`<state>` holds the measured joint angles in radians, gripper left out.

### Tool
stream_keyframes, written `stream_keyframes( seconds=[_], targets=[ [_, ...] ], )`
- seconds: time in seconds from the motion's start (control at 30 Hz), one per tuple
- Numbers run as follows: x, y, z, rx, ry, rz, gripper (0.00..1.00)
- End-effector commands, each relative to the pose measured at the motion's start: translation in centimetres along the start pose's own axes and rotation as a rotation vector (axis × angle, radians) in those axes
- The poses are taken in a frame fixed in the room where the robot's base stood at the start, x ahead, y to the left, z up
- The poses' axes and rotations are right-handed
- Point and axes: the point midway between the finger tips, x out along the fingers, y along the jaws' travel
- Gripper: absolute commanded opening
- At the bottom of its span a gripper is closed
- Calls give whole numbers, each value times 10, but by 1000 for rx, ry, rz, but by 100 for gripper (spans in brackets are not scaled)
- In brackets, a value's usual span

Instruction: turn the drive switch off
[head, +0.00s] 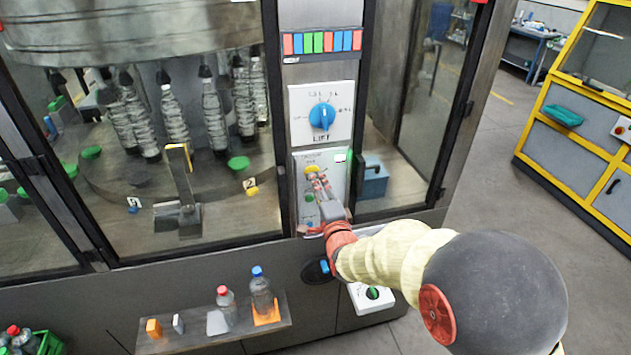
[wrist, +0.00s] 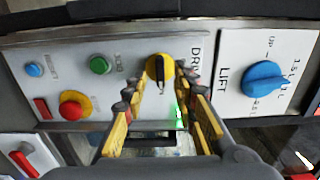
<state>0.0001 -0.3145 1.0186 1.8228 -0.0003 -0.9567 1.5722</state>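The drive switch is a round yellow knob (wrist: 160,67) with a dark handle, beside a partly covered "DR..." label in the wrist view. In the head view the yellow knob (head: 312,169) sits at the top of the lower grey panel (head: 333,172). My gripper (wrist: 165,84) is open, its fingers apart on either side of the knob's near edge in the wrist view. Nothing is held between them. I cannot tell whether either fingertip touches the knob. In the head view my gripper (head: 319,182) is in front of the panel and hides part of it.
A blue LIFT knob (wrist: 264,79) is on the neighbouring plate. A green button (wrist: 100,65), a red knob on a yellow disc (wrist: 75,104) and a blue button (wrist: 33,69) share the drive panel. A shelf (head: 175,341) with bottles juts out at the lower left.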

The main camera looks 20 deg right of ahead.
Motion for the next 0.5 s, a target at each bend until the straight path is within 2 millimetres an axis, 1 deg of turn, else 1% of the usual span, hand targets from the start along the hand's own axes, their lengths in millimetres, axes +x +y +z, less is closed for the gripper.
stream_keyframes(
  seconds=[0.03,0.1,0.2,0.5],
  targets=[
    [6,0,0,0,0,0,28],
    [14,0,0,0,0,0,28],
    [20,0,0,-1,0,0,28],
    [23,0,0,-1,0,1,28]
  ],
)
